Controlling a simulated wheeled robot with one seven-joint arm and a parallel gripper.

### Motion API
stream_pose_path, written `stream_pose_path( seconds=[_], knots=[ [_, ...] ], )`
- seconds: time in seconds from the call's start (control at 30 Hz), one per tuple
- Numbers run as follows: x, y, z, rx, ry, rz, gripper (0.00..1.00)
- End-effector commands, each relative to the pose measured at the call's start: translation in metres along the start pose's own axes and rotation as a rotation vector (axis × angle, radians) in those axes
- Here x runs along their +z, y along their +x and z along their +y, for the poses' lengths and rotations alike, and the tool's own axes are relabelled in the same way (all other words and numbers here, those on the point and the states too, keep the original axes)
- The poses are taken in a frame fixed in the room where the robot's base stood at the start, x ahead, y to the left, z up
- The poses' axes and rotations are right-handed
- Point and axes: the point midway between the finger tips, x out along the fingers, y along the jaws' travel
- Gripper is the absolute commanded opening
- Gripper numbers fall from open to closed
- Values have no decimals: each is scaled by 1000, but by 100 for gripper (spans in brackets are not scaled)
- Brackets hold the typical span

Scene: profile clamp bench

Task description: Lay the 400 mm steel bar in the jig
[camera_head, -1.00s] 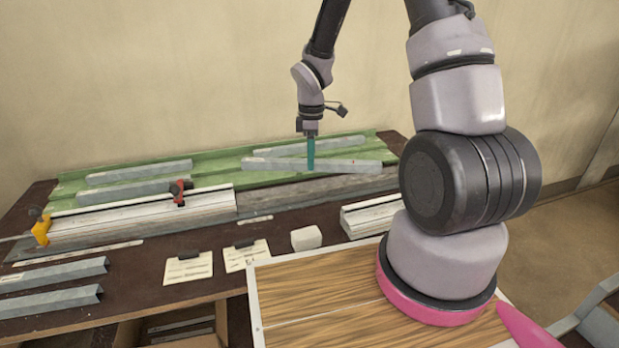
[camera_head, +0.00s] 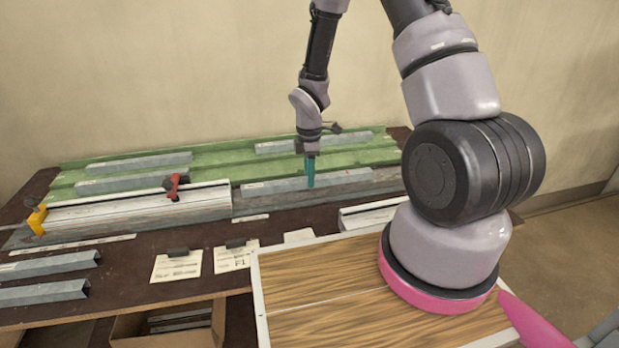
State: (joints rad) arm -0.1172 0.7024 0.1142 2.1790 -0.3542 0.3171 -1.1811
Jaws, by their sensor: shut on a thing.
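My gripper (camera_head: 311,170), with teal fingers, is near the middle of the bench, pointing down and shut on a long grey steel bar (camera_head: 347,179). The bar runs left to right, nearly level, along the right part of the long grey jig (camera_head: 290,203), between the jig's front face and the green rack. I cannot tell whether it rests on the jig or hangs just above it. The fingers hide a short stretch of the bar. The jig's left part carries a pale profile (camera_head: 130,210), a red and black clamp (camera_head: 175,186) and a yellow clamp (camera_head: 37,219).
The green rack (camera_head: 215,164) behind holds several grey bars. Two grey channels (camera_head: 45,293) lie at front left. Paper cards (camera_head: 177,266) and a short pale profile (camera_head: 368,216) lie in front of the jig. A wood-topped surface (camera_head: 320,285) is in the foreground.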

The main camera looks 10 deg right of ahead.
Motion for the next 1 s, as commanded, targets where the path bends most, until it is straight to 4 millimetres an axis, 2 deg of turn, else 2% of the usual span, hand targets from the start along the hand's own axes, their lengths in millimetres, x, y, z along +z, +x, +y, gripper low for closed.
stream_pose_path(
  seconds=[0.1,0.37,0.87,0.9,0.93,1.0],
  knots=[
    [0,8,0,1,0,-1,0],
    [0,8,1,2,0,0,0],
    [0,22,-1,-1,-1,0,0],
    [0,22,-1,-2,-1,0,52],
    [0,22,-1,-2,-2,0,64],
    [0,22,-1,-2,-2,0,67]
  ],
)
